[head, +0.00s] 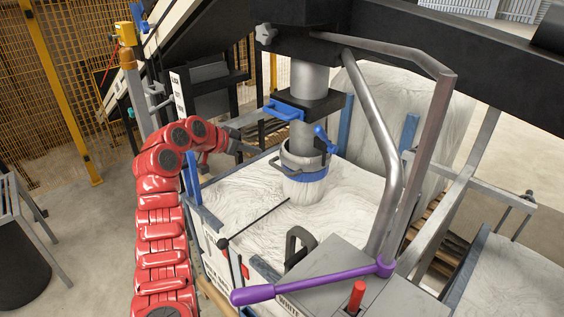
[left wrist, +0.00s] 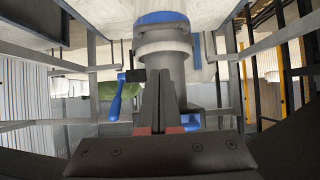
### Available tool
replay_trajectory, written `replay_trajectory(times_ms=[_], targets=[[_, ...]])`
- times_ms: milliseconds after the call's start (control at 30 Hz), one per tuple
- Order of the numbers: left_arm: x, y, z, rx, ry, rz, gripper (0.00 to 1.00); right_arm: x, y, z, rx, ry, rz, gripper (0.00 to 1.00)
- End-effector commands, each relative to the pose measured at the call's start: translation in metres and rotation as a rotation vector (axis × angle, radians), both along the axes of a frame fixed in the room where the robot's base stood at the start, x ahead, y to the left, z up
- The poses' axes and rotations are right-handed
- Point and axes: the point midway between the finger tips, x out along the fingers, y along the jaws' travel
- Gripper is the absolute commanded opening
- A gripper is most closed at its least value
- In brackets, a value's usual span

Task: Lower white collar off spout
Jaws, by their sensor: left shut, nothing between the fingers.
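The pale grey-white collar (head: 304,161) rings the lower end of the grey vertical spout (head: 309,83), with a blue band (head: 307,177) and white bag neck (head: 302,190) below it. In the left wrist view, the scene is inverted: the collar (left wrist: 162,40) and blue band (left wrist: 162,17) are at the top, and the spout (left wrist: 178,68) runs down behind my fingers. My left gripper (head: 262,150) reaches in from the left, just left of the collar. Its fingers (left wrist: 158,76) are shut and empty; whether they touch the collar I cannot tell. My right gripper is not in view.
A blue clamp (head: 284,110) and blue lever (head: 323,139) sit on the spout above the collar. Bent grey tubes (head: 378,150) stand to its right. A purple lever (head: 320,283) and control box (head: 345,268) are in front. White bag fabric (head: 245,205) spreads around.

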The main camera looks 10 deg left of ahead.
Motion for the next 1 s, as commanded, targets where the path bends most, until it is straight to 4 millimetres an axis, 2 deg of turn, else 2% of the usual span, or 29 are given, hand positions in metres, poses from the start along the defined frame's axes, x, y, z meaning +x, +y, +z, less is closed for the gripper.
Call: replay_trajectory(times_ms=[233,367,700,1000], targets=[[0.001,-0.002,-0.001,-0.001,-0.001,-0.001,0.0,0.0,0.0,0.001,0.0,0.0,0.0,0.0],[0.009,-0.008,-0.005,-0.003,0.001,-0.004,0.0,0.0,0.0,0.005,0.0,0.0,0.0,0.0],[0.049,-0.034,-0.036,-0.004,0.003,-0.002,0.0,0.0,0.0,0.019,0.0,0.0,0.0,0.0],[0.07,-0.049,-0.06,-0.002,0.005,-0.002,0.0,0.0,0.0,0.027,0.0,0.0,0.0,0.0]])
